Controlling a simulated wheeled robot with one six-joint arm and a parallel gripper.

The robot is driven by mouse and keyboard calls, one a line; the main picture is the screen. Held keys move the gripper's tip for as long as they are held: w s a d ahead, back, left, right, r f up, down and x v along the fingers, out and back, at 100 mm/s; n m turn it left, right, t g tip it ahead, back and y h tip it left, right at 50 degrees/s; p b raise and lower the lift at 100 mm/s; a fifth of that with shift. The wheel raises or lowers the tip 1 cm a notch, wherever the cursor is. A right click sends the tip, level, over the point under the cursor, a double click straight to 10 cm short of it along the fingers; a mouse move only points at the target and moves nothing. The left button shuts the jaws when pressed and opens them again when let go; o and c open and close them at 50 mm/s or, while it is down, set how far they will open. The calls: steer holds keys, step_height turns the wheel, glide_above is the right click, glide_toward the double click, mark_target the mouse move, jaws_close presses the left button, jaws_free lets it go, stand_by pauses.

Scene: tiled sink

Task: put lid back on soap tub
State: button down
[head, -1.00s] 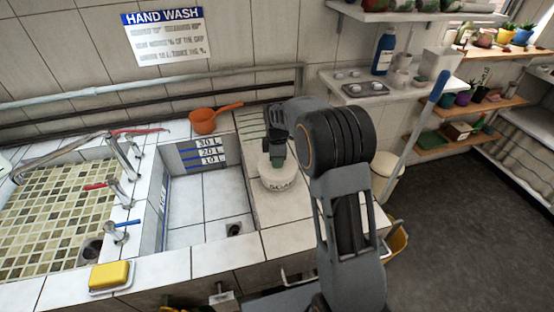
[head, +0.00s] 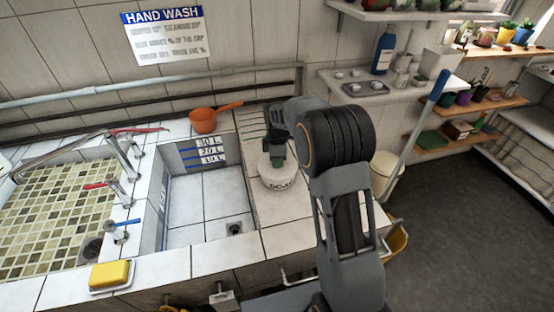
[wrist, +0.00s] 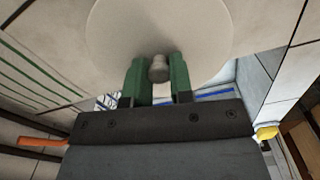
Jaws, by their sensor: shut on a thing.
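The white soap tub (head: 280,182), with dark lettering on its front, stands upright on the tiled counter right of the basin. My gripper (head: 275,160) is directly over the tub, pointing down. In the wrist view my gripper (wrist: 158,75) has its two green fingers closed on the grey knob of the round white lid (wrist: 158,25). In the head view the lid is at the tub's mouth, partly hidden by my gripper. I cannot tell whether it sits fully flat on the rim.
The deep tiled basin (head: 205,205) lies left of the tub. An orange dipper (head: 203,121) sits behind it. Yellow soap (head: 110,274) lies on a dish at the front left. A ribbed drain area (head: 252,125) is behind the tub. A bucket and blue-handled mop stand right.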

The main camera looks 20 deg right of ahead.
stand_by(0.4)
steer(key=shift+c, duration=2.2)
jaws_free()
steer(key=shift+r+p, duration=2.65)
steer(key=shift+r, duration=0.85)
steer(key=shift+c, duration=0.3)
jaws_close()
